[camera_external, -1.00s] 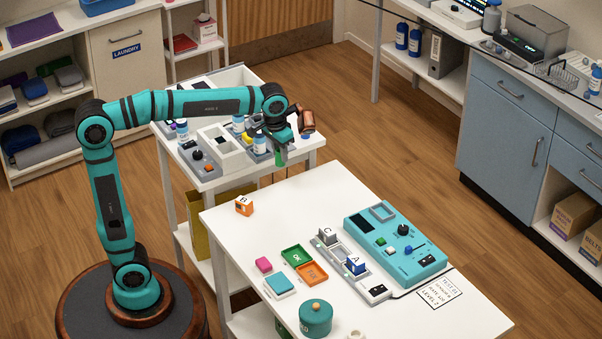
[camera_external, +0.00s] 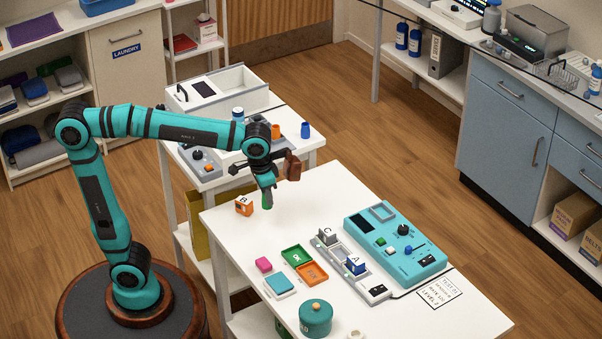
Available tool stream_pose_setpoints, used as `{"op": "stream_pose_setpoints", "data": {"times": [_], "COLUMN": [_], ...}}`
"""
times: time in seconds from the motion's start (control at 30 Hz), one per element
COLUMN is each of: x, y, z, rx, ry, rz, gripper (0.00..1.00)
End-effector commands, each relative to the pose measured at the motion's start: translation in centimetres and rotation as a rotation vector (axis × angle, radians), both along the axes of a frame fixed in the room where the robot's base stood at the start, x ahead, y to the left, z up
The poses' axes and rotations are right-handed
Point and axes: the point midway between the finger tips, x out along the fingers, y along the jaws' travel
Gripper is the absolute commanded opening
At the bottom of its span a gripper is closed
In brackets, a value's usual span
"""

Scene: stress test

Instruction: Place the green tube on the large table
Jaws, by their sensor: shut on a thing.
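My gripper (camera_external: 267,186) is shut on the green tube (camera_external: 267,201), whose lower end shows below the fingers. The tube hangs roughly upright over the back left part of the large white table (camera_external: 308,219), just right of the orange B block (camera_external: 244,206). I cannot tell exactly how high its lower end is above the tabletop. The fingers hide the tube's upper part.
The table also bears a green tray (camera_external: 297,256), an orange tray (camera_external: 313,273), a grey rack (camera_external: 347,268), a teal panel (camera_external: 397,248) and a teal pot (camera_external: 316,318). The surface between the B block and rack is clear. A smaller table (camera_external: 309,150) stands behind.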

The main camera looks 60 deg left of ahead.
Motion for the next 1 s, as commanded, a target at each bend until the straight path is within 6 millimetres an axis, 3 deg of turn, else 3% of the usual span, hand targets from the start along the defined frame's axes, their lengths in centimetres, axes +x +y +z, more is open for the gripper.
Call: {"op": "stream_pose_setpoints", "data": {"times": [0.13,0.4,0.67,0.9,1.0], "x": [0.0,0.0,0.0,0.0,0.0], "y": [0.0,0.0,0.0,0.0,0.0], "z": [-1.2,-5.4,-7.2,-9.9,-10.0], "rx": [0.001,0.001,0.001,0.000,0.000], "ry": [0.001,0.001,0.001,0.000,0.000], "rz": [0.000,0.000,0.001,0.001,0.001], "gripper": [0.07,0.07,0.07,0.07,0.07]}}
